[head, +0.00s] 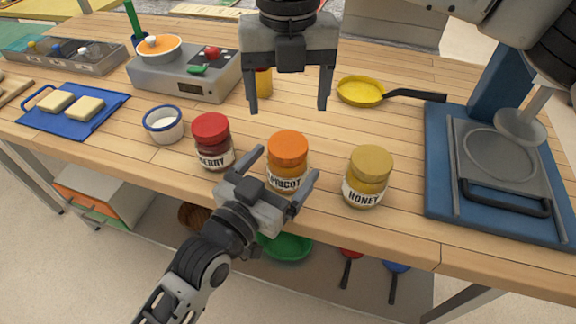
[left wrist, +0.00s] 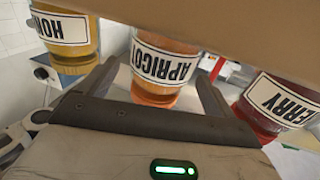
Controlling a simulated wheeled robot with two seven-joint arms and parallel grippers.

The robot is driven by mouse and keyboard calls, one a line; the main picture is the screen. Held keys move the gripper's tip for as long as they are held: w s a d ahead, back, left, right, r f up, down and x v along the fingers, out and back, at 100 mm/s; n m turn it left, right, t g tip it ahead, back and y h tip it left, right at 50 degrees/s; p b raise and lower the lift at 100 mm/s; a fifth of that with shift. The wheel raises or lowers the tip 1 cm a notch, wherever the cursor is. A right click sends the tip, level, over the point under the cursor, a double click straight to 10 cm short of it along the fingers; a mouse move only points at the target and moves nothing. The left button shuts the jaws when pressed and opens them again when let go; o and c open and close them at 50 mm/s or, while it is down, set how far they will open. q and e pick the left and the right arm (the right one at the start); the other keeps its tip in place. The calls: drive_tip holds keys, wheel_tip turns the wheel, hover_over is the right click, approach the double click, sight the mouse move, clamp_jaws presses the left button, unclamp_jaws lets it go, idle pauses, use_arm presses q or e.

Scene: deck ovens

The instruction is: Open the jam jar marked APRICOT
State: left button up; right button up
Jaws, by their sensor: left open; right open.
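The apricot jar (head: 286,152) has an orange lid and a white label ending in "PRICOT". It stands upright on the wooden table (head: 330,130) between the cherry jar (head: 212,143) and the honey jar (head: 367,178). My left gripper (head: 284,164) is open at the table's front edge, its fingers either side of the apricot jar's lower part. In the left wrist view the apricot jar (left wrist: 165,65) appears upside down between the spread fingers. Contact cannot be made out. My right gripper (head: 289,105) is open and empty, pointing down above and behind the apricot lid.
A yellow jar or cup (head: 264,82) stands behind my right gripper. A white cup (head: 164,124), a blue board (head: 75,112) and a grey cooker (head: 185,72) are at left. A yellow pan (head: 361,91) and a blue press (head: 505,200) are at right.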

use_arm(q)
drive_tip(key=shift+x, duration=1.65)
drive_tip(key=shift+a, duration=0.1)
